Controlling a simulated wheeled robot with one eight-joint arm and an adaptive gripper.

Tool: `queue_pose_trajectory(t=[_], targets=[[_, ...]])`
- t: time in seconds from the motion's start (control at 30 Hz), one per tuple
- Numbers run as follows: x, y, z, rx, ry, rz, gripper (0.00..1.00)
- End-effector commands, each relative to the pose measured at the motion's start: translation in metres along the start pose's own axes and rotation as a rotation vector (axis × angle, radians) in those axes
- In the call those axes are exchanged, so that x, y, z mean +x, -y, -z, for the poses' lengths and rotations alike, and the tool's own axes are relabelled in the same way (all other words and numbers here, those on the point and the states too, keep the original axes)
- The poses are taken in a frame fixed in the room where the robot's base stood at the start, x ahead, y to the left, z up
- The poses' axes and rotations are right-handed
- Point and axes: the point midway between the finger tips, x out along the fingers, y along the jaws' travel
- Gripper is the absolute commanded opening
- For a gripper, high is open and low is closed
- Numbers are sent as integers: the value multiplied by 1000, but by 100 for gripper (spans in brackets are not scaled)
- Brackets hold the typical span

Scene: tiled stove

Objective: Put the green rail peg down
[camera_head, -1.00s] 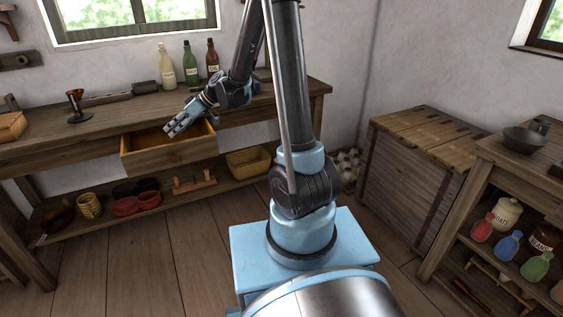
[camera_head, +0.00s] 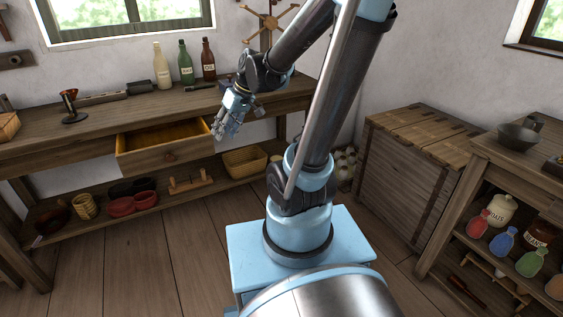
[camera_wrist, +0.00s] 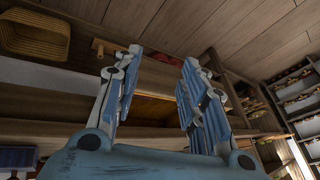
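My gripper (camera_head: 228,129) hangs in front of the workbench, just right of the open drawer (camera_head: 165,157), with its fingers pointing down. In the wrist view my gripper (camera_wrist: 162,58) has its two blue fingers well apart, and I see nothing held between them. The drawer's orange-brown interior (camera_wrist: 153,104) shows behind the gap between the fingers. I cannot make out a green rail peg in either view. A small wooden rail with upright pegs (camera_head: 192,184) stands on the lower shelf, below the drawer; none of its pegs looks green.
Three bottles (camera_head: 186,63) stand on the workbench (camera_head: 90,120). A woven basket (camera_head: 245,160) and red bowls (camera_head: 133,203) sit on the lower shelf. A wooden chest (camera_head: 400,170) and a shelf unit (camera_head: 480,160) stand at the right. The floor between is clear.

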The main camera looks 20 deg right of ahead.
Motion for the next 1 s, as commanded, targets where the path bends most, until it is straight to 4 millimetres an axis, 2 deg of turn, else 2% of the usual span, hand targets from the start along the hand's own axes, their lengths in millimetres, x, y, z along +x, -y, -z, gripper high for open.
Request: queue_pose_trajectory(t=[0.03,0.2,0.6,0.8,1.0], targets=[[-5,-2,-15,30,11,-24,39],[-20,-12,-60,135,47,-111,39],[-40,-32,-166,385,110,-323,39],[-45,-42,-205,474,126,-401,39],[-48,-47,-219,509,130,-431,39]])
